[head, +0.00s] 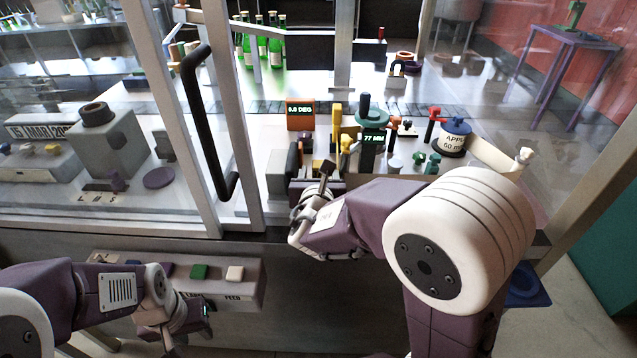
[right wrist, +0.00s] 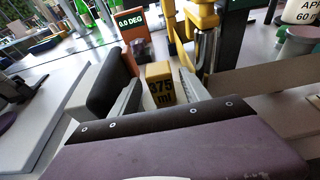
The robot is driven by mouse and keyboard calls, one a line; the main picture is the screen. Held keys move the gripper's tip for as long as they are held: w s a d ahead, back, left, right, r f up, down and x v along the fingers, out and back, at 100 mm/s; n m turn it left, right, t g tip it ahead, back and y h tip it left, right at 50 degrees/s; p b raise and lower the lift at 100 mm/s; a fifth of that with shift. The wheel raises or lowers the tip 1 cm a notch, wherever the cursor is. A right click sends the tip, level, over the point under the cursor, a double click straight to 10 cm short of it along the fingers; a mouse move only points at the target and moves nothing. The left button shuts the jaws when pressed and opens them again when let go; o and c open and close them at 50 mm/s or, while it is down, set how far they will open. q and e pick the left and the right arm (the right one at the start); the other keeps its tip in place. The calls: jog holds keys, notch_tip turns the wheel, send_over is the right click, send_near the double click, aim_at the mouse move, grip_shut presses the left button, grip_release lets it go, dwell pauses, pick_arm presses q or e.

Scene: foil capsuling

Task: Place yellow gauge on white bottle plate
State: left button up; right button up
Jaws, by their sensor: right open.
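A yellow gauge block (right wrist: 160,84) marked "375 ml" stands in the right wrist view, between and just beyond the fingers of my right gripper (right wrist: 158,98). The fingers are apart, with a gap beside the block. In the head view my right gripper (head: 318,192) is at the front of the cell's bench, and its arm hides part of the area. My left gripper (head: 190,322) is low at the left, below the button panel; its fingertips are too small to judge. I cannot single out the white bottle plate for sure; a pale plate (head: 277,172) stands left of my right gripper.
An orange "0.0 DEG" display (head: 300,115) and a green "77 MM" gauge (head: 372,138) stand behind my right gripper. A labelled pot (head: 454,138) is to the right. A door frame with a black handle (head: 208,120) is at the left. Green bottles (head: 262,45) stand at the back.

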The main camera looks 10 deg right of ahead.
jog(key=p+v, duration=0.1)
jog(key=v, duration=0.9)
